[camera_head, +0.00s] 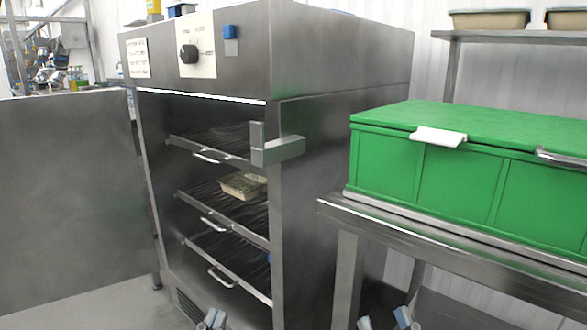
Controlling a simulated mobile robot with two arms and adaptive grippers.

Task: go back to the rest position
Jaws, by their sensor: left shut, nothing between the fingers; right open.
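My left gripper (212,319) shows only its fingertips at the bottom edge, in front of the oven's lower part. It is shut and empty. My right gripper (385,320) also shows only its fingertips at the bottom edge, below the table. It is open, its fingertips are apart, and nothing is seen between them. Both arms are out of view.
A steel oven (340,130) stands open, its door (70,190) swung left. A tray of food (243,185) sits on its middle rack. A green lidded box (470,170) stands on a steel table (450,258) at right. Containers (490,19) stand on a shelf behind.

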